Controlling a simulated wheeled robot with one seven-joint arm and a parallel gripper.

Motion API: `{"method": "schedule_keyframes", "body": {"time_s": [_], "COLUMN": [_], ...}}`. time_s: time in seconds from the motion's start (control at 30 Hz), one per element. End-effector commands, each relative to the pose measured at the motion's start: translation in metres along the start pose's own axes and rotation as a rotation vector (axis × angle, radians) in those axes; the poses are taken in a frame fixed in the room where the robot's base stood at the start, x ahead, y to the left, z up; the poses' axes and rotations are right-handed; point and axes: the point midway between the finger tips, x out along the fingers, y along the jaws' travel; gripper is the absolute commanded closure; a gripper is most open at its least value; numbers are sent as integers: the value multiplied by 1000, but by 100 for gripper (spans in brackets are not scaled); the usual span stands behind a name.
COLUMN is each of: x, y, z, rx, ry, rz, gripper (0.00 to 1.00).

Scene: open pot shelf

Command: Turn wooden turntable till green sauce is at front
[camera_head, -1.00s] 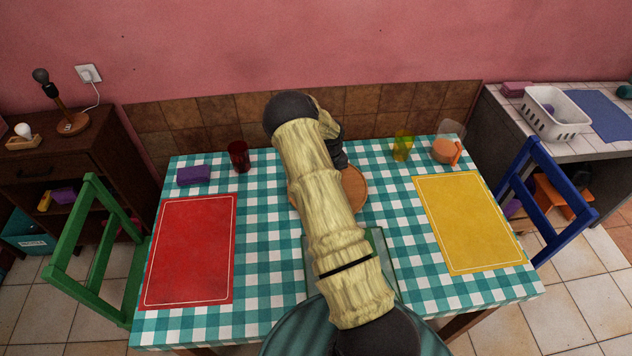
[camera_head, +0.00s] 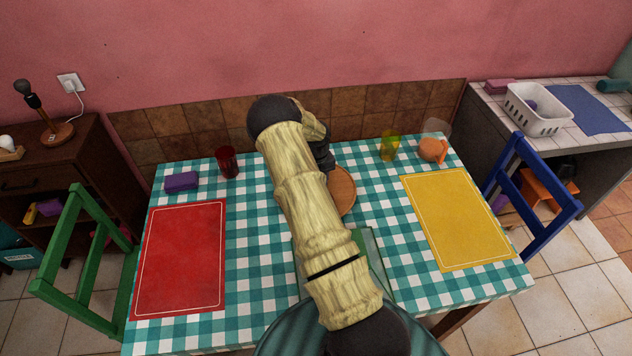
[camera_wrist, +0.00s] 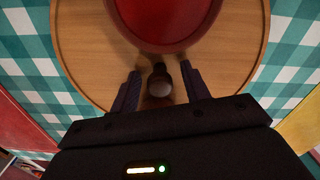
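The wooden turntable (camera_head: 343,191) is on the checked table and is mostly hidden behind my arm in the head view. In the wrist view the round wooden turntable (camera_wrist: 85,50) fills the top and middle. A large round dark red vessel (camera_wrist: 165,42) stands on it at the top edge, partly cut off. A small dark knob (camera_wrist: 160,84) sticks up from the turntable near its lower rim. My gripper (camera_wrist: 160,82) is open, with one finger on each side of the knob and gaps visible on both sides. I cannot see any green sauce.
A red mat (camera_head: 182,260) lies at left and a yellow mat (camera_head: 458,220) at right. A purple sponge (camera_head: 181,181), red cup (camera_head: 228,162), yellow cup (camera_head: 389,147) and orange mug (camera_head: 432,150) line the back. Green (camera_head: 75,255) and blue (camera_head: 530,190) chairs flank the table.

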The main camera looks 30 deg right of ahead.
Motion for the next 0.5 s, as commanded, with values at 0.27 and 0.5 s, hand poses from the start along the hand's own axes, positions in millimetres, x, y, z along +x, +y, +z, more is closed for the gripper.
{"method": "schedule_keyframes", "body": {"time_s": [0.27,0.5], "x": [-13,-56], "y": [0,0], "z": [0,0], "rx": [0,-2], "ry": [-1,-3], "rz": [-1,-1], "gripper": [54,54]}}
